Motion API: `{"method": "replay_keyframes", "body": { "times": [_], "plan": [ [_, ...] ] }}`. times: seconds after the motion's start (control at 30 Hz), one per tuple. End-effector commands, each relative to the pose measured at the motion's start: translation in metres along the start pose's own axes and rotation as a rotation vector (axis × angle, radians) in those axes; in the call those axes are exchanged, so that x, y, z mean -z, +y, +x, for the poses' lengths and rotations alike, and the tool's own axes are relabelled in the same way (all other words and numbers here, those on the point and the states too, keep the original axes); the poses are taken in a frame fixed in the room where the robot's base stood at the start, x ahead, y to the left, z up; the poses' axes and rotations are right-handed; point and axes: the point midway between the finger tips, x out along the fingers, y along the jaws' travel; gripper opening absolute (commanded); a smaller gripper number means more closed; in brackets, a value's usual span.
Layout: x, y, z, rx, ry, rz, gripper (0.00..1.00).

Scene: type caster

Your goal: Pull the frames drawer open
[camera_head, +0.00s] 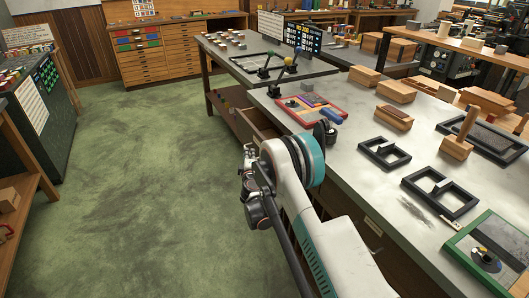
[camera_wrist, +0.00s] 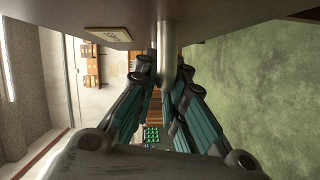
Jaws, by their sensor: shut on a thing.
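In the wrist view the fingers of my gripper (camera_wrist: 164,72) are closed around a grey bar handle (camera_wrist: 168,42). The handle is fixed to a drawer front (camera_wrist: 225,12) along the top of the picture. A small label (camera_wrist: 107,34) is on that front, but I cannot read it. In the head view a wooden drawer (camera_head: 263,122) stands partly out from under the long bench, just beyond my arm. My arm hides the gripper's grasp there, and I cannot tell whether this is the drawer I hold.
The long bench (camera_head: 349,166) runs along the right, with black frames (camera_head: 384,152), wooden blocks (camera_head: 394,118) and a red-edged tray on top. The green floor (camera_head: 140,190) to the left is clear. A cabinet (camera_head: 50,92) stands at the far left.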

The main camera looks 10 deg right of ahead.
Motion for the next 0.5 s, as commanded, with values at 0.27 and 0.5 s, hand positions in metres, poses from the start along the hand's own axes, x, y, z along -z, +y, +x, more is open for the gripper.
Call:
{"method": "replay_keyframes", "body": {
  "times": [0.27,0.5],
  "plan": [
    [0.063,-0.016,-0.027,0.001,0.0,0.0,0.0],
    [0.089,-0.022,-0.038,0.001,-0.001,0.001,0.0]
  ]
}}
